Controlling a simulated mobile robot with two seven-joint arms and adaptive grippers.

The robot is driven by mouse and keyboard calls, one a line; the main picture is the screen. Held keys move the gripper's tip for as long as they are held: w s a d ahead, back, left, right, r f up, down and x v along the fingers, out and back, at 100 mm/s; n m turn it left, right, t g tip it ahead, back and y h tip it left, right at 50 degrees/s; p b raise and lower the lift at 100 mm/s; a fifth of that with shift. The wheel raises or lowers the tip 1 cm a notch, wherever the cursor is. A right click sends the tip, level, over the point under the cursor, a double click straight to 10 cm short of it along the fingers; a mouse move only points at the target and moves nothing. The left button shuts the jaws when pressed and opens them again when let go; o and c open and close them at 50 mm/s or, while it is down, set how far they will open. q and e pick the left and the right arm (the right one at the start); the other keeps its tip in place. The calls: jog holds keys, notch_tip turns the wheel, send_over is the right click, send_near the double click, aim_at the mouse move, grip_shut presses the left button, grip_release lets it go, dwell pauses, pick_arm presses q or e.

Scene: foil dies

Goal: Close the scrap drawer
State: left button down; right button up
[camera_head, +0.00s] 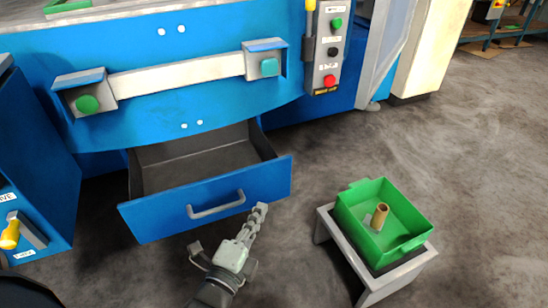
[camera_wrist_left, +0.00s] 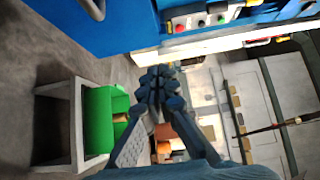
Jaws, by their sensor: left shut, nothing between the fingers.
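The scrap drawer (camera_head: 165,208) stands open under the blue machine, with a blue front, a grey inside that looks empty, and a grey bar handle (camera_head: 216,206). In the left wrist view a blue panel with a grey handle (camera_wrist_left: 95,8) shows at the top left. My left gripper (camera_head: 262,208) is shut and empty, its fingertips near the right part of the drawer front, just right of the handle. I cannot tell whether they touch the front. The closed fingers also show in the left wrist view (camera_wrist_left: 158,82). My right gripper is not in view.
A green bin (camera_head: 404,213) holding a brown cylinder (camera_head: 380,215) sits on a grey stand (camera_head: 347,258) to the right. A blue cabinet (camera_head: 38,165) stands left of the drawer. A control box (camera_head: 328,50) with buttons hangs on the machine. Floor between drawer and stand is clear.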

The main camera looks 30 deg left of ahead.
pick_arm(q)
send_near(274, 163)
jog(key=w+d, duration=0.3)
jog(key=shift+w+a+f, duration=0.1)
jog(key=shift+w+a, duration=1.3)
jog(key=shift+a, duration=0.3)
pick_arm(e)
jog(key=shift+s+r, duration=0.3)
